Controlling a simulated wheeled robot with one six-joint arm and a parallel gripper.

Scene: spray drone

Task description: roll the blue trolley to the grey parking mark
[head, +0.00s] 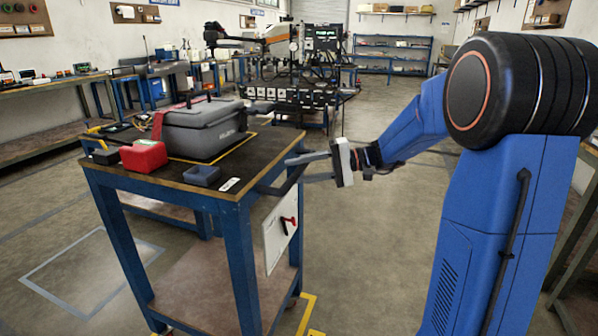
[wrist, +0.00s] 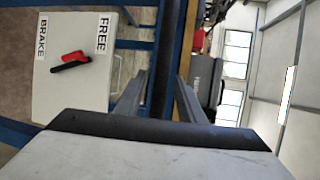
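The blue trolley (head: 240,265) stands at centre left with a dark top. A dark handle bar (head: 287,182) sticks out from its right side. My gripper (head: 305,168) is at this handle, its fingers apart. In the wrist view the dark bar (wrist: 168,55) runs between the fingertips; I see no clear grip on it. A white brake panel (head: 280,232) hangs on the trolley's side. Its red and black lever (wrist: 71,61) lies between the words BRAKE and FREE; its exact setting is unclear. The grey parking mark (head: 60,272) is a pale square outline on the floor to the left.
A grey case (head: 200,130), a red block (head: 143,155) and a small blue block (head: 203,175) ride on the trolley top. Yellow floor lines (head: 307,312) show by its feet. A drone (head: 265,40) stands behind. A workbench (head: 40,95) lines the left wall. The floor towards the mark looks clear.

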